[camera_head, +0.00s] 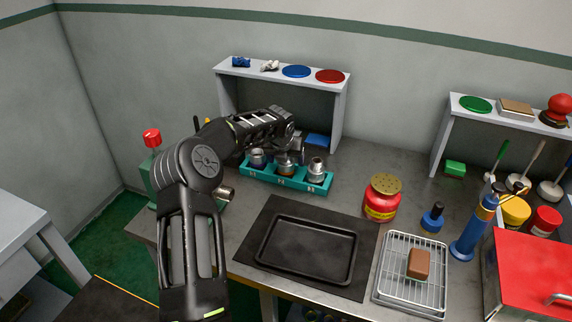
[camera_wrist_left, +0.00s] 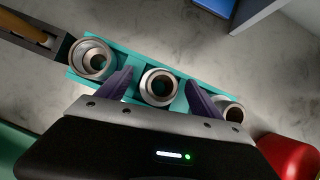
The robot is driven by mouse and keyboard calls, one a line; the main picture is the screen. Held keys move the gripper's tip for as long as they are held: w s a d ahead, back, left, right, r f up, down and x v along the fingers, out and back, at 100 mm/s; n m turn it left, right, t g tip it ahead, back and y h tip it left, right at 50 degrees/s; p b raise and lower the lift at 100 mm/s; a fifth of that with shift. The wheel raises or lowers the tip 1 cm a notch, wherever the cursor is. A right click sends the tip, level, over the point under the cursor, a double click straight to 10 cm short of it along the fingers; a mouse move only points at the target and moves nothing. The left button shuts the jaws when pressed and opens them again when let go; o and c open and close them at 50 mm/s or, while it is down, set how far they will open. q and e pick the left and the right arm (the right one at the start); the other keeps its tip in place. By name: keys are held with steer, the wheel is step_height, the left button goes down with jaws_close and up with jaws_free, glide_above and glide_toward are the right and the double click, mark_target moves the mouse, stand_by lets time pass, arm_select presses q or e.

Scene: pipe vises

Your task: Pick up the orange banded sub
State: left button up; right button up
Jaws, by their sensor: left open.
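A teal rack (camera_head: 262,177) stands on the bench under the shelf and holds three metal subs in a row. The middle sub (camera_head: 286,171) shows an orange band low on its side in the head view. My left gripper (camera_head: 291,157) is over the middle of the rack, pointing down, and partly hides this sub. In the left wrist view the open fingers (camera_wrist_left: 158,82) lie on either side of the middle sub (camera_wrist_left: 158,87), with gaps to it. The other subs (camera_head: 257,159) (camera_head: 316,170) stand at the rack's two ends. My right gripper is not in view.
A white shelf (camera_head: 340,104) rises behind the rack, with a blue item (camera_head: 317,140) beneath it. A red jar (camera_head: 382,199) stands right of the rack. A black tray (camera_head: 305,245) lies in front. A red-topped object (camera_head: 152,138) stands at left.

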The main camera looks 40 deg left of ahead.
arm_select(q)
steer(key=shift+c, duration=0.2)
jaws_close()
stand_by(0.6)
